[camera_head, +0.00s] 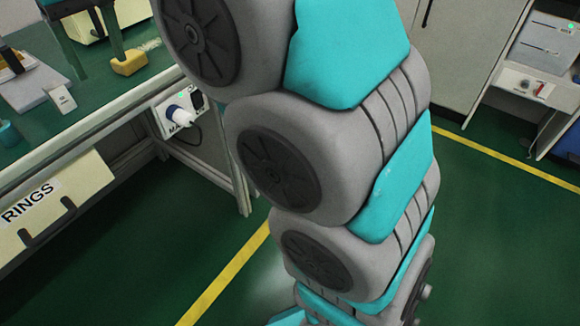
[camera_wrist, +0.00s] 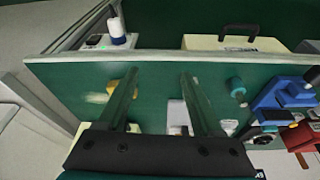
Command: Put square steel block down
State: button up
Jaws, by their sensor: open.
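My gripper (camera_wrist: 158,102) is open over the green bench top (camera_wrist: 68,78), with its two fingers wide apart. Its fingers also show at the upper left of the head view (camera_head: 92,45). No square steel block can be made out for certain, and nothing is seen held between the fingers.
A pale plate (camera_head: 28,88) with a white tag (camera_head: 61,98) lies on the bench. A teal round piece (camera_wrist: 236,87), a blue device (camera_wrist: 284,95) and a red one (camera_wrist: 303,134) crowd the wrist view's right. A RINGS drawer (camera_head: 70,190) is under the bench edge.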

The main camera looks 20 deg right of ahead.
jog(key=s+d+f+m+g+h, duration=0.1)
jog(key=s+d+f, duration=0.4)
jog(key=d+f, duration=0.15)
jog(key=s+d+f+m+g, duration=0.1)
jog(key=s+d+f, duration=0.35)
jog(key=d, duration=0.25)
jog(key=s+d+f+m+g, duration=0.1)
jog(key=s+d+f, duration=0.3)
jog(key=s+f, duration=0.3)
jog(key=s+d+f+m+g, duration=0.2)
jog(key=s+d+f, duration=0.3)
jog(key=s+f, duration=0.3)
jog(key=s, duration=0.4)
jog(key=shift+s+d+f, duration=0.15)
jog(key=shift+s+f, duration=0.15)
